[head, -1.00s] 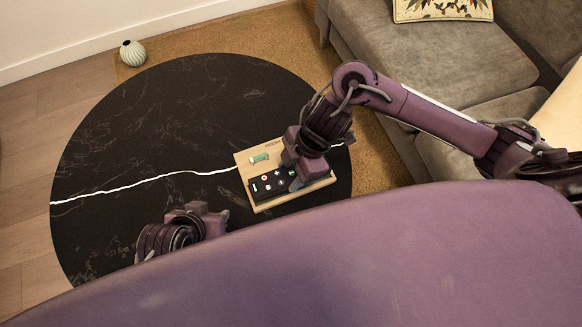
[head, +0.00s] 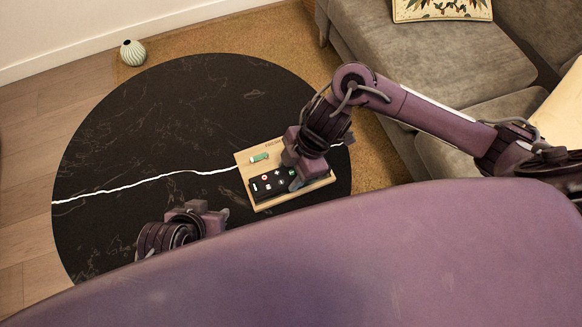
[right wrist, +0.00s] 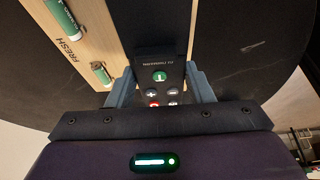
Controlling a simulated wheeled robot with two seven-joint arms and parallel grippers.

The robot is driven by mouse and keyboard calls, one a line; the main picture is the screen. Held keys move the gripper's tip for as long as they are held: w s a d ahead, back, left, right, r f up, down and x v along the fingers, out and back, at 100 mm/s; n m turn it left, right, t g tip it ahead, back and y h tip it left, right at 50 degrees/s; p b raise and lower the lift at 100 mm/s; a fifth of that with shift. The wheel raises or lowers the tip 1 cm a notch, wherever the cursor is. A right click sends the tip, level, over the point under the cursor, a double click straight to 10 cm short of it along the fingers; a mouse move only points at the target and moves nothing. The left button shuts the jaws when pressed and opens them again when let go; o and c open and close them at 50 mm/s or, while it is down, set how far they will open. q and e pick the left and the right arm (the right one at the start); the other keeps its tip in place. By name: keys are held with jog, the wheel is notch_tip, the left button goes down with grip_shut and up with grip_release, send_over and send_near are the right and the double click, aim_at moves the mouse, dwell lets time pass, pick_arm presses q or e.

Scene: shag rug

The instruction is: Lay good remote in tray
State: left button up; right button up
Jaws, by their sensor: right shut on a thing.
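The black remote (head: 272,183), with red, white and green buttons, lies in or just over the light wooden tray (head: 244,159) on the round table. My right gripper (head: 294,178) is shut on the remote at its right end. In the right wrist view the remote (right wrist: 160,65) sits between the two fingers (right wrist: 163,88). I cannot tell whether the remote touches the tray floor. A green battery (head: 259,157) lies in the tray, and the word FRESH shows in the right wrist view. My left gripper (head: 222,216) is low over the table's near side, its fingers unclear.
The black marble-patterned round table (head: 150,130) is mostly clear to the left of the tray. A ribbed vase (head: 132,53) stands on the floor beyond. A grey sofa (head: 450,65) is at the right.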

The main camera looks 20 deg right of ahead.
pick_arm(q)
jog(key=shift+f+b, duration=0.65)
pick_arm(e)
jog(key=shift+f, duration=1.05)
jog(key=o, duration=1.1)
pick_arm(q)
jog(key=shift+r, duration=0.1)
pick_arm(e)
jog(key=shift+r, duration=0.1)
